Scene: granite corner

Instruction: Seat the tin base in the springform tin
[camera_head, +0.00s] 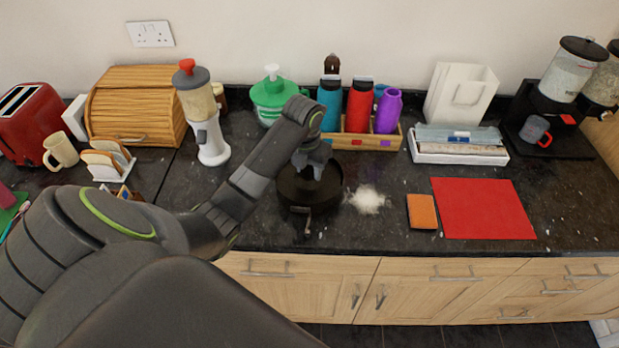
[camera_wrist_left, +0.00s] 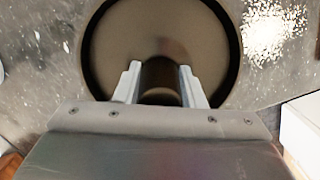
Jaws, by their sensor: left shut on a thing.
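The dark round springform tin (camera_head: 289,202) stands on the worktop in the middle of the head view, with its clasp towards the front. In the left wrist view its dark rim (camera_wrist_left: 235,45) encircles the brown, flat tin base (camera_wrist_left: 150,25). My left gripper (camera_head: 312,172) reaches down over the tin from the left. In the left wrist view its two pale fingers (camera_wrist_left: 160,85) are shut on a dark round knob at the middle of the base. I cannot tell whether the base lies flat on the bottom. My right gripper is not in view.
A pile of white grains (camera_head: 367,199) lies right of the tin. An orange sponge (camera_head: 422,211) and a red mat (camera_head: 484,208) lie further right. The worktop's front edge is close.

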